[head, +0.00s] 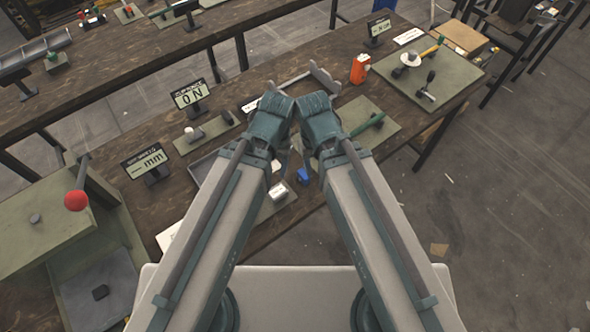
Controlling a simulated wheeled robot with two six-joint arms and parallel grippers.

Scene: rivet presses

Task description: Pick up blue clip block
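A small blue block (302,175), which looks like the blue clip block, sits near the front edge of the workbench, between my two forearms. The blue block shows apart from both grippers in this view.
The workbench (330,50) carries a grey tray (203,167) partly behind my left arm, a white block (278,191), an "ON" display (190,95), an "mm" display (145,162) and an orange box (360,69). A red-knobbed lever press (76,200) stands at left. Open floor lies right.

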